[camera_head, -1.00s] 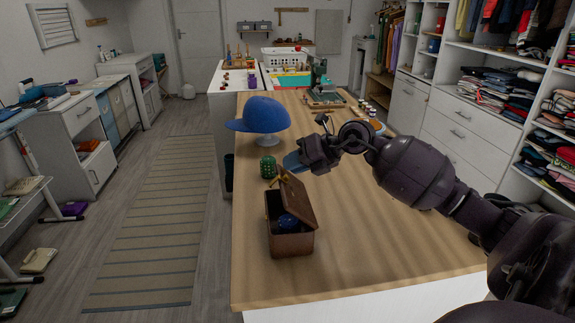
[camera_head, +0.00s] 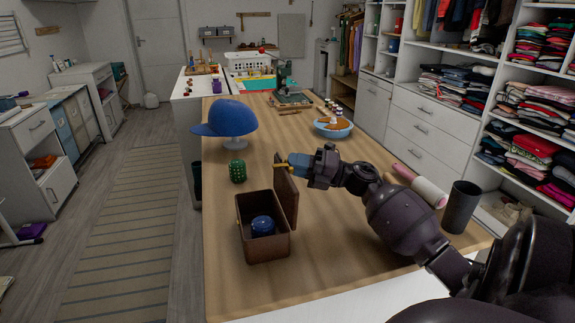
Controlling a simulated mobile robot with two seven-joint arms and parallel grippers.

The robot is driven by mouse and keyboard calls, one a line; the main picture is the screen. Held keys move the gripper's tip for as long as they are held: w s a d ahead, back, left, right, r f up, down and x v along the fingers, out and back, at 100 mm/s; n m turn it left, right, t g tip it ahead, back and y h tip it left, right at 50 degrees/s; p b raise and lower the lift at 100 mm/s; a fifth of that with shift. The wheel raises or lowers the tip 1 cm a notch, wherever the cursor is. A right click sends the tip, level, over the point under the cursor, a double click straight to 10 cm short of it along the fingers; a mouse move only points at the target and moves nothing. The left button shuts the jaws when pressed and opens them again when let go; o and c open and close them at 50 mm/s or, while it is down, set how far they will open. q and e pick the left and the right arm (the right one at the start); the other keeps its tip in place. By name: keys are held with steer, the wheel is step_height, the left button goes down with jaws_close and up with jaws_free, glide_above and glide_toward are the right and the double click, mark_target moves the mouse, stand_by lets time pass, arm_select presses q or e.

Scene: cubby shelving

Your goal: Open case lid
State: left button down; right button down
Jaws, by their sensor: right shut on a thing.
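The brown case (camera_head: 263,247) sits near the front of the wooden worktop. Its lid (camera_head: 289,200) stands raised, about upright, along the case's right side. A round dark blue object (camera_head: 262,225) lies inside the open case. My right gripper (camera_head: 288,165) comes in from the right and is shut on the lid at its upper edge, where a small yellow part shows. The fingertips are small and partly hidden there. My left gripper is not in view.
A green textured cylinder (camera_head: 237,171) and a blue cap on a stand (camera_head: 227,119) are behind the case. A bowl (camera_head: 333,128) stands farther back.

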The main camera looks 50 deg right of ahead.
steer(key=shift+s+d+f, duration=0.25)
steer(key=shift+d+f, duration=0.05)
steer(key=shift+f, duration=0.3)
steer(key=c, duration=1.1)
jaws_free()
steer(key=v, duration=1)
steer(key=shift+s+d, duration=0.25)
steer(key=shift+d, duration=0.05)
